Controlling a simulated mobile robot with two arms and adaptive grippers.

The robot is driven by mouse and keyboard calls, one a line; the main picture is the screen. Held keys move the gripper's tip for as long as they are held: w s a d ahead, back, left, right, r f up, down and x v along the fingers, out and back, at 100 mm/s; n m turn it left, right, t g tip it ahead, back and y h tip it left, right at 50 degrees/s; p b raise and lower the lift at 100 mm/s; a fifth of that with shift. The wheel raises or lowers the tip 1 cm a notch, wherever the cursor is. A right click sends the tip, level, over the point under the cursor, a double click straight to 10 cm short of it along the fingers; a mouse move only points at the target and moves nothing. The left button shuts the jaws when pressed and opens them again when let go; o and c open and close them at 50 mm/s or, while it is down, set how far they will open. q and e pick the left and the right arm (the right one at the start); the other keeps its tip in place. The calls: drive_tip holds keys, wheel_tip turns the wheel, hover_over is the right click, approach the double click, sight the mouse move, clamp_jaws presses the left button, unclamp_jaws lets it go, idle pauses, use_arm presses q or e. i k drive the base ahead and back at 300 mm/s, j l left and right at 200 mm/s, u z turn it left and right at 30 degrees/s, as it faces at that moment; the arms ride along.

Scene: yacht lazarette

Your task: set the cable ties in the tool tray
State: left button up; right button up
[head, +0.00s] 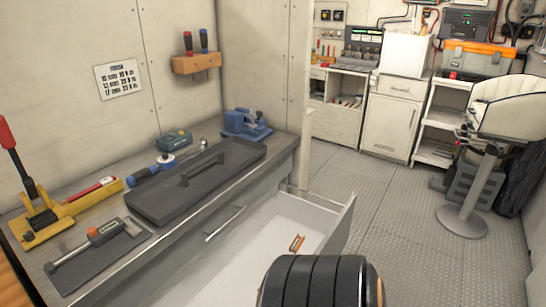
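A long dark grey tray with a raised middle handle (160,205), which looks like the tool tray, lies on the workbench along the wall. A small orange item (297,243) lies on the floor of the open white drawer (285,220) below the bench. It may be the cable ties, but it is too small to tell. Neither of my grippers is in view. A dark ribbed part of my own arm shows at the bottom edge and hides the near part of the drawer.
The bench also holds a yellow tool with a red handle (43,222), a torque tool on a dark mat (98,238), a blue vise (245,124) and a green device (174,139). A white stool (508,108) stands at right. The metal floor (375,215) between is clear.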

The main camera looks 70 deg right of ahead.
sight(168, 187)
drive_tip(key=j+z, duration=0.1)
drive_tip(key=z, duration=0.3)
drive_tip(key=j+z, duration=0.1)
drive_tip(key=z, duration=0.3)
drive_tip(key=j+z, duration=0.1)
drive_tip(key=z, duration=0.3)
drive_tip(key=j+z, duration=0.15)
drive_tip(key=z, duration=0.3)
drive_tip(key=j+z, duration=0.1)
drive_tip(key=z, duration=0.3)
